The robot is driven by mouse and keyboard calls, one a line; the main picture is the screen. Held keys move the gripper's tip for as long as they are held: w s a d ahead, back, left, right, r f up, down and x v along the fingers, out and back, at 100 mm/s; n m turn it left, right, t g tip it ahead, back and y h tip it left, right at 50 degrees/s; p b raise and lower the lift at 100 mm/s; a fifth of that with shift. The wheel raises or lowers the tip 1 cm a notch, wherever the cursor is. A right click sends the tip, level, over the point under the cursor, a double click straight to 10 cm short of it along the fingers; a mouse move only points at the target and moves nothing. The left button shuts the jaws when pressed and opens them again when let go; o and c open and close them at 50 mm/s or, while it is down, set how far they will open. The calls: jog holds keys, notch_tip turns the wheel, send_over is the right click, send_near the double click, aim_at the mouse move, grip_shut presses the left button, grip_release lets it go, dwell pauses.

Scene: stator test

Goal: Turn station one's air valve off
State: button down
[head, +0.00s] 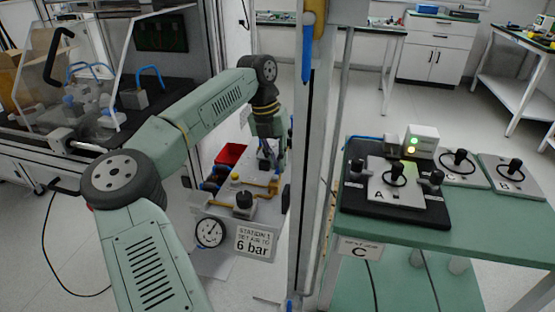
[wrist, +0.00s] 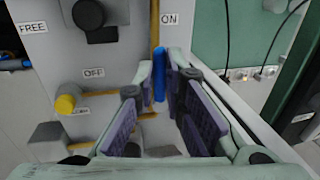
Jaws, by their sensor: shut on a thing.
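Station one's air valve shows in the wrist view as a blue lever (wrist: 159,84) standing upright in line with a brass pipe. An ON label (wrist: 170,19) is above it and an OFF label (wrist: 94,72) is to its left. My gripper (wrist: 158,74) has its purple pads on either side of the lever and is shut on it. The lever's pivot is hidden behind the fingers. In the head view my gripper (head: 268,160) reaches down to the station panel, and the lever cannot be made out there.
The panel carries a black knob (wrist: 88,14), a yellow knob (wrist: 66,104), a pressure gauge (head: 210,232) and a 6 bar sign (head: 255,242). A red bin (head: 230,154) is behind. A grey post (head: 307,180) stands close right of my arm; a green-topped table (head: 470,235) is beyond.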

jog(key=shift+a, duration=0.1)
jog(key=n, duration=0.2)
jog(key=a+n, duration=0.1)
jog(key=shift+a+n+t+b, duration=0.2)
jog(key=shift+n+t+b, duration=0.2)
jog(key=n+b, duration=0.1)
jog(key=n, duration=0.1)
jog(key=a+n, duration=0.1)
jog(key=s+a+n+t+b, duration=0.1)
jog(key=n, duration=0.1)
jog(key=shift+f+n+b, duration=0.15)
jog(key=shift+n+b, duration=0.15)
jog(key=shift+b, duration=0.05)
jog(key=n+b, duration=0.1)
jog(key=n, duration=0.1)
jog(key=s+a+n+y+b, duration=0.1)
jog(key=n+b, duration=0.1)
jog(key=shift+t, duration=0.3)
jog(key=shift+s+a+n+y+b, duration=0.15)
jog(key=shift+s+n+b, duration=0.3)
jog(key=shift+n+b, duration=0.55)
jog(key=shift+s+a+n+y+b, duration=0.15)
jog(key=shift+s+n+b, duration=0.35)
jog(key=shift+n, duration=0.8)
jog(key=shift+w+d, duration=0.1)
jog(key=c, duration=1.7)
grip_release()
jog(key=shift+o, duration=0.2)
jog(key=shift+r, duration=0.3)
